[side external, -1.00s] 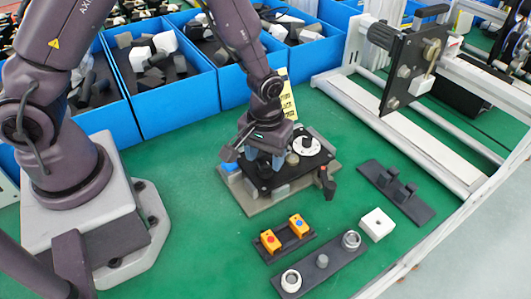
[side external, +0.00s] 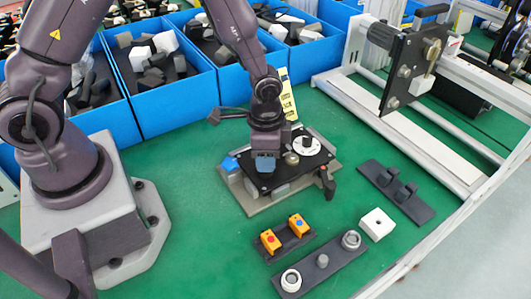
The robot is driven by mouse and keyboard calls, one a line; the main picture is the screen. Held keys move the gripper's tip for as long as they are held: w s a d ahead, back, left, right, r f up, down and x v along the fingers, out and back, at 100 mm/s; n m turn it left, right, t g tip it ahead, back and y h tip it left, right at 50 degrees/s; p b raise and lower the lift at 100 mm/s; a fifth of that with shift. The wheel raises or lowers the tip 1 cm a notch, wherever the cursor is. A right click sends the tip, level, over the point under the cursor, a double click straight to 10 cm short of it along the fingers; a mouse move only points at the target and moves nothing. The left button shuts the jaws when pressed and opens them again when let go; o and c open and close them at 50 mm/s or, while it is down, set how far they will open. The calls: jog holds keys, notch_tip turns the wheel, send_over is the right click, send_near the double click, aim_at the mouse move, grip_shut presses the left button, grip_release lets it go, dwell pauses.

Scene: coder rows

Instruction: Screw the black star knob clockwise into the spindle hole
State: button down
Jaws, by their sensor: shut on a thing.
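My gripper (side external: 265,161) points down over the black plate of the coder assembly (side external: 262,187), at its back left part. Its blue-grey fingers are close to the plate, and one finger hides the other. It is shut on the black star knob, which the fingers hide. The spindle hole is also hidden under the gripper. A white dial with a black centre (side external: 307,146) and a round metallic knob (side external: 291,158) sit on the plate to the right of my gripper.
The assembly rests on a grey base plate (side external: 252,207) on the green table. In front are two orange blocks in a dark holder (side external: 287,238), a dark strip with round parts (side external: 335,253) and a white block (side external: 377,223). Blue bins (side external: 170,100) line the back.

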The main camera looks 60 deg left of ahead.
jog(key=m, duration=0.2)
jog(key=shift+a+m, duration=0.1)
jog(key=shift+m, duration=0.2)
jog(key=c, duration=0.6)
grip_release()
notch_tip(320, 180, up, 13)
jog(key=s+a+r+n+t, duration=0.2)
jog(key=s+r+n, duration=0.2)
jog(key=s+r, duration=0.3)
jog(key=s+a+r+n+t, duration=0.3)
jog(key=s+r+n, duration=0.2)
jog(key=s+r, duration=0.2)
jog(key=shift+a+r+t, duration=0.2)
jog(key=shift+r+t, duration=0.1)
jog(key=shift+r, duration=0.25)
